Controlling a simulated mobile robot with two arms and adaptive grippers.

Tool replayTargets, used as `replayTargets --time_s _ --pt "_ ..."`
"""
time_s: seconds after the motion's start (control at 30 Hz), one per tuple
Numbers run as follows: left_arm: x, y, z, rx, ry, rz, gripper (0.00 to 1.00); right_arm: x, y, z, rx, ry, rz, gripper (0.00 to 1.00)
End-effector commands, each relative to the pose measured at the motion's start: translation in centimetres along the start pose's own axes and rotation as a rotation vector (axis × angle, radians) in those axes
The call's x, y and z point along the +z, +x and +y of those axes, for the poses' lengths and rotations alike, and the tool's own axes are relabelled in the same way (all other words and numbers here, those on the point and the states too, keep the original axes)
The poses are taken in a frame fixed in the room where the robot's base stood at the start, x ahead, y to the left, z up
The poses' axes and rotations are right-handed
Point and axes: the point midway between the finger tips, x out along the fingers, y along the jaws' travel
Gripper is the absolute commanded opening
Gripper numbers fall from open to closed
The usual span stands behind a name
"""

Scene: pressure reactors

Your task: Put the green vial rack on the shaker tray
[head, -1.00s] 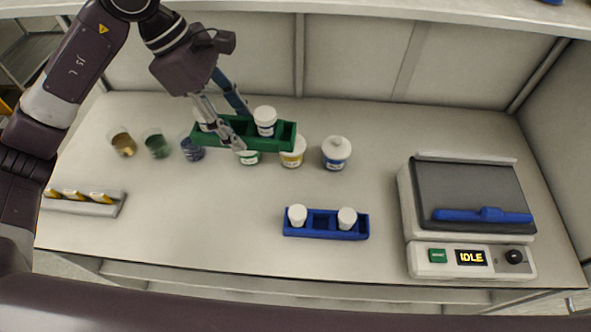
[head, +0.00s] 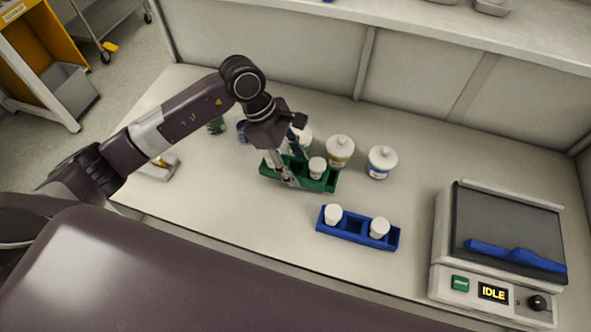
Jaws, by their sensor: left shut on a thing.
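The green vial rack (head: 325,184) is in the grasp of my left gripper (head: 287,176), which is shut on it near its left part. A white-capped vial (head: 317,167) stands in the rack; the rack's left end is partly hidden by the gripper. I cannot tell whether the rack is touching the bench or just above it. The shaker tray (head: 500,220) is the dark flat top of the shaker at the right, with a blue bar-shaped thing (head: 515,256) lying across its front. The shaker's display (head: 493,293) reads IDLE. My right gripper is not in view.
A blue rack (head: 356,237) with two white-capped vials stands between the green rack and the shaker. White-lidded jars (head: 340,150) (head: 381,161) stand behind the green rack. The bench front (head: 260,235) is clear. A shelf (head: 440,28) runs above the back wall.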

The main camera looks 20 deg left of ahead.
Motion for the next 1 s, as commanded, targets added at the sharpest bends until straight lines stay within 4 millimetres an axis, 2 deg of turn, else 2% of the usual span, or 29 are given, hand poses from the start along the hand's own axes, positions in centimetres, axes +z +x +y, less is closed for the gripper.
replayTargets --time_s 0.2,0.6,0.63,0.7,0.77,1.0 --pt "-1.1 2.9 -0.1 -0.003 -0.002 -0.001 0.15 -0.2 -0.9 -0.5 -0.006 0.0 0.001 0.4" --pt "-1.5 3.5 0.0 0.0 0.001 0.0 0.15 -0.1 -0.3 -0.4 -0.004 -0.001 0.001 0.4" --pt "-1.4 3.4 -0.1 -0.001 0.001 0.001 0.46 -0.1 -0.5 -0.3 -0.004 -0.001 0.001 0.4" --pt "-1.4 3.4 -0.1 -0.001 0.0 0.001 0.54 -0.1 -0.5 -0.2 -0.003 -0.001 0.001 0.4" --pt "-1.4 3.4 -0.1 -0.001 0.0 0.001 0.6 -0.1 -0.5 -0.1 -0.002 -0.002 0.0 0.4" --pt "-1.4 3.3 -0.1 -0.001 0.0 0.001 0.6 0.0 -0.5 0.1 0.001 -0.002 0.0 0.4"
